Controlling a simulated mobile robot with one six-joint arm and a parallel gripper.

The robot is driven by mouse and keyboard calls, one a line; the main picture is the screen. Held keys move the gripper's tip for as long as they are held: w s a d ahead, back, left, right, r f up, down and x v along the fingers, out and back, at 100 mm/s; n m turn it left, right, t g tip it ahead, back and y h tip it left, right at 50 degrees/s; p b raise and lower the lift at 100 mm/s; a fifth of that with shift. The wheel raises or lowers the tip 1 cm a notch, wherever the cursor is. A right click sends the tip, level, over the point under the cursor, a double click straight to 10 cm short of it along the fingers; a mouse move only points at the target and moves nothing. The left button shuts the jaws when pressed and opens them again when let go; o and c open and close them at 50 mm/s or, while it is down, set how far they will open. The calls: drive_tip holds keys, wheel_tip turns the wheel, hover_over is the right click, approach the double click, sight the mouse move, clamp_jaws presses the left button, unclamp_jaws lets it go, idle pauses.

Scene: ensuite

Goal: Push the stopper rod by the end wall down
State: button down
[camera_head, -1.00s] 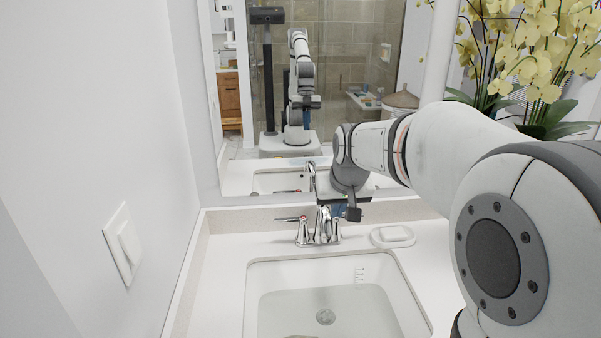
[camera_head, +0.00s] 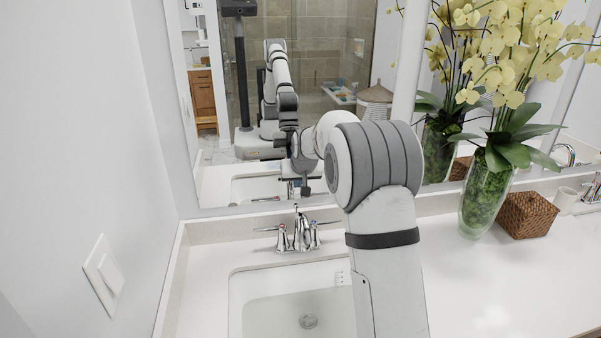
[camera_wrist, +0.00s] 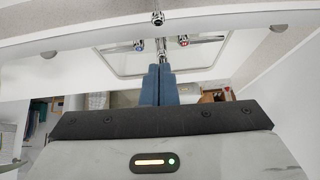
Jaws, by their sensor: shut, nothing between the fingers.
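The chrome faucet (camera_head: 301,236) stands behind the sink near the end wall. A small chrome knob on a thin stem, which looks like the stopper rod (camera_head: 296,208), shows at the faucet's back. In the wrist view a chrome knob (camera_wrist: 157,18) shows near the top edge, beyond my fingertips. My gripper (camera_head: 306,191) is above and slightly right of the rod in the head view, close to the mirror. Its blue fingers (camera_wrist: 159,69) are together and empty. The fingers look apart from the knob; the exact gap and how far the rod stands up are unclear.
The sink (camera_head: 280,292) lies in front of the faucet. The end wall (camera_head: 85,150) with a switch (camera_head: 103,274) is at the left. The mirror (camera_head: 225,190) rises behind. A plant vase (camera_head: 486,205) and wicker basket (camera_head: 526,215) stand well to the right.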

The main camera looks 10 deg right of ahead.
drive_tip(key=f, duration=0.1)
drive_tip(key=f+p, duration=0.1)
drive_tip(key=f, duration=0.1)
drive_tip(key=w+f, duration=0.1)
drive_tip(key=f, duration=0.1)
drive_tip(key=shift+s+a+f+p, duration=0.15)
drive_tip(key=shift+f+p, duration=0.2)
drive_tip(key=shift+f, duration=0.25)
